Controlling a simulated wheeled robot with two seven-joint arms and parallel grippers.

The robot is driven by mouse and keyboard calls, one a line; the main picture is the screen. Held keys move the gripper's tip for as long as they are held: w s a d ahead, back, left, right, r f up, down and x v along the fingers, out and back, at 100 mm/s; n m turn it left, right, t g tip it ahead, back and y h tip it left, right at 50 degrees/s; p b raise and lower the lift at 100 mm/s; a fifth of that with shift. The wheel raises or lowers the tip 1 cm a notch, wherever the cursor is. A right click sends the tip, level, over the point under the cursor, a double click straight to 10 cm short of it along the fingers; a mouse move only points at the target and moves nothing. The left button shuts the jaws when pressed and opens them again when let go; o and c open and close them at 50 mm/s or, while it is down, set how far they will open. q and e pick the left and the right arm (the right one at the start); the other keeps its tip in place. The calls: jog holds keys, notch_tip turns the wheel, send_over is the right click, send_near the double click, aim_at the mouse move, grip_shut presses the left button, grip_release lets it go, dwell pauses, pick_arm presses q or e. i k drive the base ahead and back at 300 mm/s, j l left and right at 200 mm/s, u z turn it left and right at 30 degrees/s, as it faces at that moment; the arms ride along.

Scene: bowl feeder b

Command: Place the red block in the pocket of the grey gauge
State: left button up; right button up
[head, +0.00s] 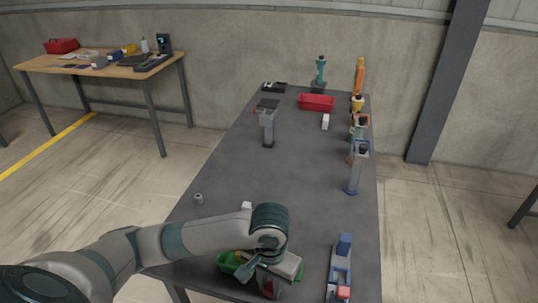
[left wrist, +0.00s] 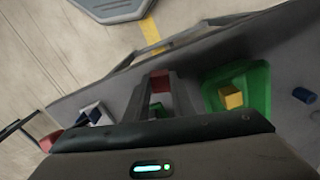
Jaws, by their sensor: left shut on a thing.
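My left gripper (head: 268,284) is at the near end of the dark table, by the green tray. In the left wrist view its two fingers (left wrist: 160,92) are shut on the red block (left wrist: 160,80), which sits between the fingertips. The block also shows as a small red patch in the head view (head: 269,287), partly hidden by the gripper. I cannot tell how high it is above the table. I cannot clearly make out the grey gauge or its pocket. My right gripper is not in view.
The green tray (left wrist: 210,98) holds a yellow block (left wrist: 231,97); a blue cylinder (left wrist: 304,95) lies beyond. A blue and grey fixture (head: 340,274) with a red part stands at the near right. A grey stand (head: 268,129) is further back. The table's middle is clear.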

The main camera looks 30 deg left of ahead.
aim_at(268, 128)
jog(key=j+u, duration=0.1)
jog(key=u, duration=1.4)
jog(key=i+j+u, duration=0.15)
jog(key=j, duration=0.2)
jog(key=j+u, duration=0.2)
jog(key=j, duration=0.2)
jog(key=i+j+u, duration=0.35)
jog(key=j, duration=0.25)
jog(key=i+j+u, duration=0.25)
jog(key=i+j, duration=0.15)
jog(key=i+j+u, duration=0.2)
jog(key=i, duration=0.4)
jog(key=i+z, duration=0.4)
jog(key=i+j+z, duration=0.2)
jog(key=i+z, duration=0.4)
jog(key=z, duration=0.25)
jog(key=i+z, duration=0.25)
jog(key=z, duration=0.2)
jog(key=i+j+z, duration=0.1)
jog(key=z, duration=0.35)
jog(key=i+j+z, duration=0.1)
jog(key=i+z, duration=0.15)
jog(key=z, duration=0.2)
jog(key=i+j+z, duration=0.15)
jog(key=z, duration=0.3)
jog(key=i+j+z, duration=0.25)
jog(key=z, duration=0.2)
